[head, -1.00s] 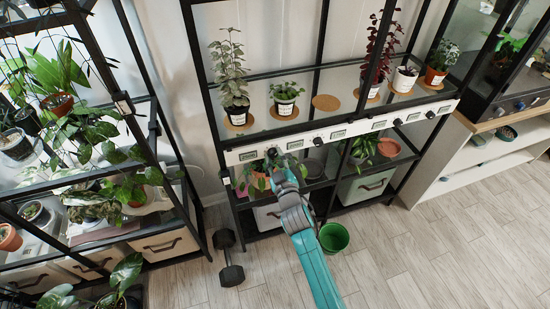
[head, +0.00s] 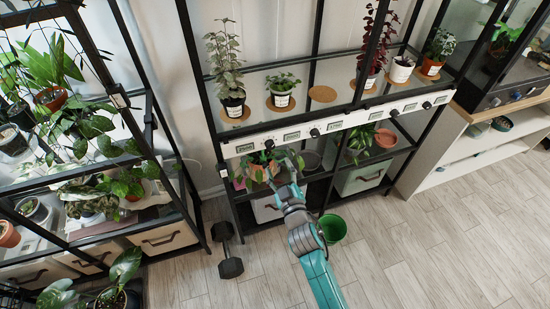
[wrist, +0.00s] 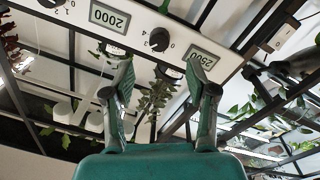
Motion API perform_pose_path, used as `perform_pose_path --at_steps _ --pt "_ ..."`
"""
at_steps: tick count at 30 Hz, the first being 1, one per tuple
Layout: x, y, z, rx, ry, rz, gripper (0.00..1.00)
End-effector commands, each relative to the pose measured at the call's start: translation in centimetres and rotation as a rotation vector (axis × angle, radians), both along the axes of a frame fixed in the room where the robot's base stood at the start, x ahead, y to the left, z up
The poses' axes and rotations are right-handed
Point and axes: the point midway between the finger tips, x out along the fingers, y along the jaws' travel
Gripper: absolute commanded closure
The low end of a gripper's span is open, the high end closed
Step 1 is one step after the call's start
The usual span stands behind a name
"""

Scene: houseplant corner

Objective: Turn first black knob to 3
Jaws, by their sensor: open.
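The first black knob (head: 269,143) sits near the left end of the white control panel (head: 335,122) on the shelf front. In the wrist view, which is upside down, this black knob (wrist: 159,40) is beside the 2500 display (wrist: 207,64), with a 0 printed next to it. I cannot read its pointer setting surely. My gripper (head: 278,163) is below and in front of the panel, its fingers apart. In the wrist view my gripper (wrist: 162,72) is open and empty, the knob beyond its fingertips and not touched.
More black knobs and displays run along the panel, including a second knob (head: 314,132). Potted plants stand on the glass shelf above. A leafy plant (head: 262,168) sits on the shelf below the panel. A green bucket (head: 332,228) and a dumbbell (head: 229,252) are on the floor.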

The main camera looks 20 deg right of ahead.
Motion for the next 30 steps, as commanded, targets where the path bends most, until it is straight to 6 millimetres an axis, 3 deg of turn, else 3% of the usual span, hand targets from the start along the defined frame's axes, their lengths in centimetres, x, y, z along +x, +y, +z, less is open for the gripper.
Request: perform_pose_path --at_steps 3,9,30 --pt "-1.9 0.1 -0.1 -0.001 0.001 0.000 0.43" --pt "-3.5 0.2 -0.1 0.000 -0.001 0.000 0.43" --pt "-4.2 0.1 -0.3 0.003 0.003 0.001 0.43"
